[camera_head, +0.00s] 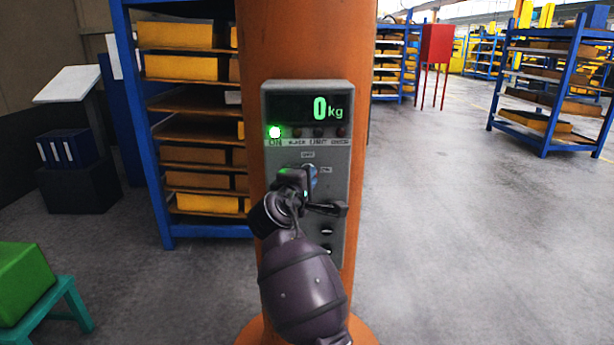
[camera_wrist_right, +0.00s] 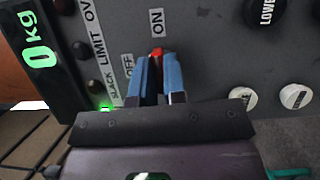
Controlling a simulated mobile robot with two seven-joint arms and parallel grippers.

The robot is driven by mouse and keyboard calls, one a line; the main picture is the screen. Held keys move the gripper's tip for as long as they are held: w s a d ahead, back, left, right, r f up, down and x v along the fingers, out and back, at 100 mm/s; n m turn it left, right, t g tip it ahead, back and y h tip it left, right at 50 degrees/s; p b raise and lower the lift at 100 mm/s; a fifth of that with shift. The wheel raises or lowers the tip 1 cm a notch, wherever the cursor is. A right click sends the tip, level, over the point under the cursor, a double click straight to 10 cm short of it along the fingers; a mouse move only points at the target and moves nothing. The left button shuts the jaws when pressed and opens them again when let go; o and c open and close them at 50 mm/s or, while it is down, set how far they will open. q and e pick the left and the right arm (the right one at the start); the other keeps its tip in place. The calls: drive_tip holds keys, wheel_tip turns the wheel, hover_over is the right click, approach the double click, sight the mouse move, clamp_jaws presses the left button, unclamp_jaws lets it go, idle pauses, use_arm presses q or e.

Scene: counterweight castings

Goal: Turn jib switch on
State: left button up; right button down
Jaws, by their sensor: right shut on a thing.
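The grey control panel (camera_head: 341,190) is fixed to the orange column (camera_head: 258,50). In the right wrist view the blue-padded fingers (camera_wrist_right: 160,75) cover most of the jib switch (camera_wrist_right: 157,50). Its red tip shows between them, towards the ON label (camera_wrist_right: 157,22); the OFF label (camera_wrist_right: 129,66) is to its left. My left gripper is not in view.
More buttons sit lower on the panel (camera_head: 327,231). A blue rack (camera_head: 165,229) with yellow bins stands close behind the column at left. A green block (camera_head: 22,275) on a teal stool (camera_head: 66,292) is at lower left. The floor at right is clear.

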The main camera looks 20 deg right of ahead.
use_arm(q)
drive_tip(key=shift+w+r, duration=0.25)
use_arm(e)
drive_tip(key=shift+m, duration=0.4)
drive_tip(key=c, duration=1.2)
unclamp_jaws()
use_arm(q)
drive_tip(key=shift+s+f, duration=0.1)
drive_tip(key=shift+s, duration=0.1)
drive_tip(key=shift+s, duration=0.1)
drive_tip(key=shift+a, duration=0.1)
